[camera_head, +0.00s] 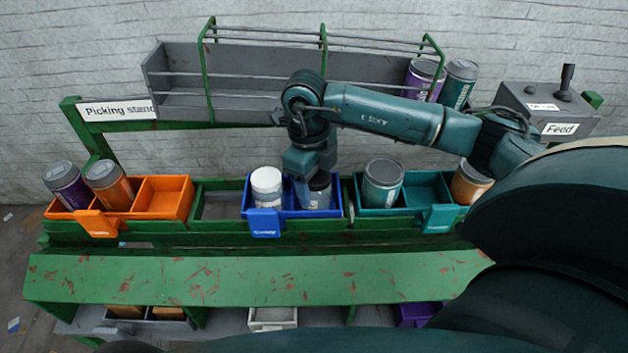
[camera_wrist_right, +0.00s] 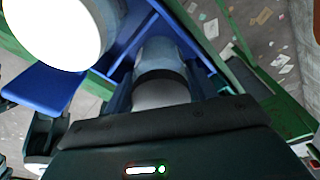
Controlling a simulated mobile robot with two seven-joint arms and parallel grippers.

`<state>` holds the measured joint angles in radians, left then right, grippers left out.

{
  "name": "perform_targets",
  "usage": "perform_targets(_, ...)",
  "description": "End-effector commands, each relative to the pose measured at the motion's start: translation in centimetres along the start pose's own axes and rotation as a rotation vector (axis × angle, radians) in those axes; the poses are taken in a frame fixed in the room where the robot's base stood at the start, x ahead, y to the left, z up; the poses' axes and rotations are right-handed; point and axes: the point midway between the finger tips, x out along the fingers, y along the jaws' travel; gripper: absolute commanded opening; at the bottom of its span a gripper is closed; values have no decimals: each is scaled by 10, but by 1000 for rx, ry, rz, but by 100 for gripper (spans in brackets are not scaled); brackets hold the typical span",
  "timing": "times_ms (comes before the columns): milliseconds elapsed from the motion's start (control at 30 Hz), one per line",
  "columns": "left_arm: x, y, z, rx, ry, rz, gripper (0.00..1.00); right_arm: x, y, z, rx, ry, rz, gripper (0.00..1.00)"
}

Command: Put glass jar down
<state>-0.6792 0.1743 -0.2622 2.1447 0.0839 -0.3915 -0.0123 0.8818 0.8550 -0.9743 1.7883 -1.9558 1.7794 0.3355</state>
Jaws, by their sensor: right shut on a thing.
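The glass jar (camera_head: 316,196), grey-blue with a dark band, stands in the right part of the blue bin (camera_head: 265,224). My right gripper (camera_head: 313,180) reaches down over it from above and is shut on it. In the right wrist view the jar (camera_wrist_right: 160,92) sits between the fingers, inside the blue bin's walls. Its base is hidden, so I cannot tell whether it touches the bin floor. A white jar (camera_head: 266,185) stands beside it on the left in the same bin. My left gripper is not in view.
An orange bin (camera_head: 165,200) with two jars is at left. A teal bin (camera_head: 428,190) with a teal jar (camera_head: 383,185) and an orange jar (camera_head: 470,184) is at right. A grey rack (camera_head: 180,75) and a Feed box (camera_head: 545,105) stand behind. The green shelf (camera_head: 250,280) in front is clear.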

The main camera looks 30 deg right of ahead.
Motion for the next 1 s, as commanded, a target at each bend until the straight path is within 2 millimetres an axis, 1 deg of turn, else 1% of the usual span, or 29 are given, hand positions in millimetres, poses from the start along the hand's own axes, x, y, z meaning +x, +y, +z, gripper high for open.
perform_targets(167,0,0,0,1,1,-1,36,-1,0,0,-1,-2,0,31)
perform_targets(300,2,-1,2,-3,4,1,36,4,0,1,0,-1,0,31)
perform_targets(333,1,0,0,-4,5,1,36,3,0,0,0,-1,0,59)
perform_targets(400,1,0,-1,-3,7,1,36,2,0,0,0,-1,0,64)
perform_targets(633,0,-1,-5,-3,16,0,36,2,0,0,0,-1,0,66)
perform_targets(733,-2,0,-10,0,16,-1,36,-4,0,0,0,-1,0,66)
perform_targets(767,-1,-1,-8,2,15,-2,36,-5,0,1,0,-3,-1,66)
perform_targets(867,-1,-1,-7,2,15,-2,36,-20,0,1,0,-4,-1,66)
perform_targets(1000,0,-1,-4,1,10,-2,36,-51,0,2,-1,-7,-2,66)
